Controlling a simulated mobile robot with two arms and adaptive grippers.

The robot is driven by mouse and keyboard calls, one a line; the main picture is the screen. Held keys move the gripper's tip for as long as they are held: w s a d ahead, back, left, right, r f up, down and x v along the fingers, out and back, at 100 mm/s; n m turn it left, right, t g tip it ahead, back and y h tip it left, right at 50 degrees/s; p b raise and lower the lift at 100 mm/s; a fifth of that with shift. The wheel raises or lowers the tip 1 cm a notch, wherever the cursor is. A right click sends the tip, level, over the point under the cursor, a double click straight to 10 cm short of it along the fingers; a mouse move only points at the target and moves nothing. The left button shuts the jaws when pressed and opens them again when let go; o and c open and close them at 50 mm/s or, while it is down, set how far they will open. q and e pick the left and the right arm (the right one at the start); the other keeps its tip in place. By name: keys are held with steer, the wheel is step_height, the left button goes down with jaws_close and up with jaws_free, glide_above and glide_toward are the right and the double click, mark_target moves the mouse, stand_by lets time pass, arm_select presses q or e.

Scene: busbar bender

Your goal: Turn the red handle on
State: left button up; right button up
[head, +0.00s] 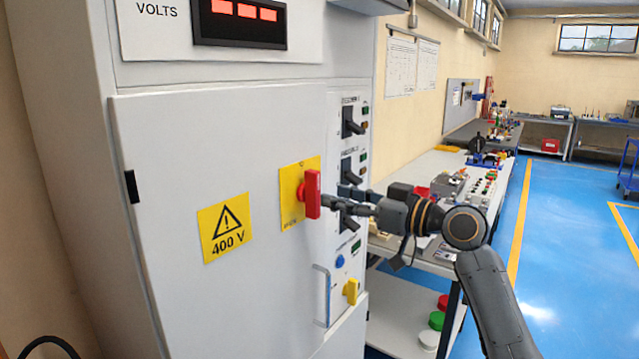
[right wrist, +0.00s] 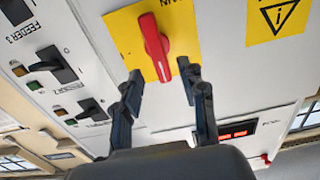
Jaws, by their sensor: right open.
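The red handle (head: 312,194) is on a yellow plate (head: 291,204) on the front of the grey cabinet. It stands upright in the head view. My right gripper (head: 334,202) comes in from the right, with its fingertips close to the handle. In the right wrist view the red handle (right wrist: 155,46) lies ahead, between the lines of the two open fingers (right wrist: 162,76). The jaws hold nothing, and I cannot tell whether a fingertip touches the handle. My left gripper is not in view.
A yellow 400 V sign (head: 224,228) is left of the handle. Black feeder switches (head: 352,122), a blue button (head: 340,262), a yellow knob (head: 351,291) and a metal door pull (head: 322,297) are nearby on the cabinet. A workbench (head: 415,255) with parts stands behind my right arm.

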mark_target(318, 192)
steer(key=p+x, duration=0.1)
steer(key=x, duration=0.4)
steer(key=shift+w+a, duration=0.2)
jaws_close()
